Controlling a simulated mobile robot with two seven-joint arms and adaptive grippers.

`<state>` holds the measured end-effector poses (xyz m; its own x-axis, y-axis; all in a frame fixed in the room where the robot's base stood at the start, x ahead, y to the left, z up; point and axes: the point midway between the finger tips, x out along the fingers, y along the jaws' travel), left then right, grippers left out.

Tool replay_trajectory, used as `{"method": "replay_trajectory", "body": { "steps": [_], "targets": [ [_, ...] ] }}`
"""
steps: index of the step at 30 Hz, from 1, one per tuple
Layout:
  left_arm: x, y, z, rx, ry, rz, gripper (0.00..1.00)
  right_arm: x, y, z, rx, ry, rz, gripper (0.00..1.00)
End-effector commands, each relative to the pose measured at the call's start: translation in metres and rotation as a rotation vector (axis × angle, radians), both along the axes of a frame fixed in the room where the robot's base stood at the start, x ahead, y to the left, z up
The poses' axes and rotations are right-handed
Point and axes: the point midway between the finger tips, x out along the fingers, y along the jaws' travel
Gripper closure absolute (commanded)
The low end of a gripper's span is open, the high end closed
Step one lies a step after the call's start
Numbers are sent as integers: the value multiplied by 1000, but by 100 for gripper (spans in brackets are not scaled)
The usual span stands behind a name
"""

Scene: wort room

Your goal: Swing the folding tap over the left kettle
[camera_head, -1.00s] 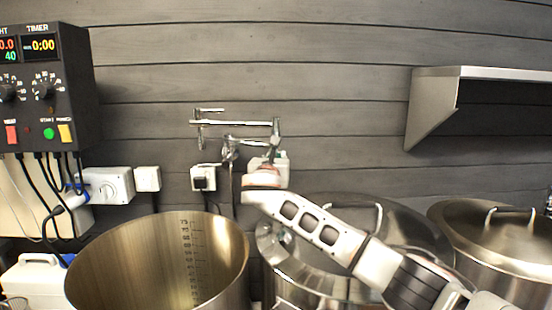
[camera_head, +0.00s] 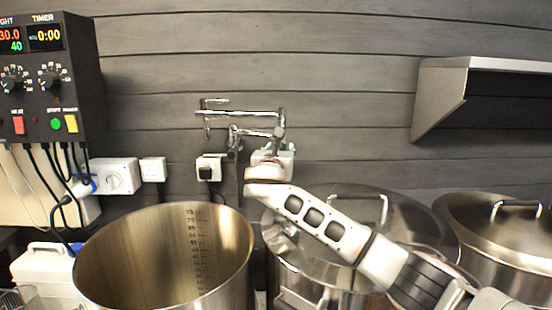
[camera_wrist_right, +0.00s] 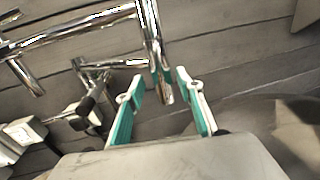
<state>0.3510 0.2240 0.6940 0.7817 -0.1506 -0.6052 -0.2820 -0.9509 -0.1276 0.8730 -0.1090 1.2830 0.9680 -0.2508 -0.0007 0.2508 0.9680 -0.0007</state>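The chrome folding tap (camera_head: 245,114) is on the wall, folded close to it, with its jointed arm running sideways behind the gap between two kettles. The left kettle (camera_head: 130,262) is open, with volume marks inside, below and left of the tap. My right gripper (camera_head: 272,156) is raised at the tap's right end. In the right wrist view, its teal-lined fingers (camera_wrist_right: 160,92) are apart, with the tap's vertical end pipe (camera_wrist_right: 155,45) between their tips. Gaps show on both sides of the pipe; contact is not clear. My left gripper is not in view.
A lidded kettle (camera_head: 408,228) stands behind my right arm, and another lidded kettle (camera_head: 490,235) is farther right. A control box (camera_head: 75,95) with cables hangs at the left. A metal shelf (camera_head: 440,95) is at upper right. Space above the left kettle is clear.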

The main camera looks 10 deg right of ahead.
Motion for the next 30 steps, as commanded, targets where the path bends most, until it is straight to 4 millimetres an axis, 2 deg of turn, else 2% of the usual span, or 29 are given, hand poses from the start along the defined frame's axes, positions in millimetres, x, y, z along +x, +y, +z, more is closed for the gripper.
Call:
{"method": "replay_trajectory", "body": {
  "steps": [12,18,23,30],
  "targets": [
    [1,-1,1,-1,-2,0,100,-68,19,-2,4,2,5,64],
    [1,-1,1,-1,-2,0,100,-94,25,-2,3,2,4,64],
    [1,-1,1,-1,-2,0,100,-103,27,-2,2,3,2,64],
    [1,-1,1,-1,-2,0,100,-104,27,-1,1,3,2,64]
  ]
}}
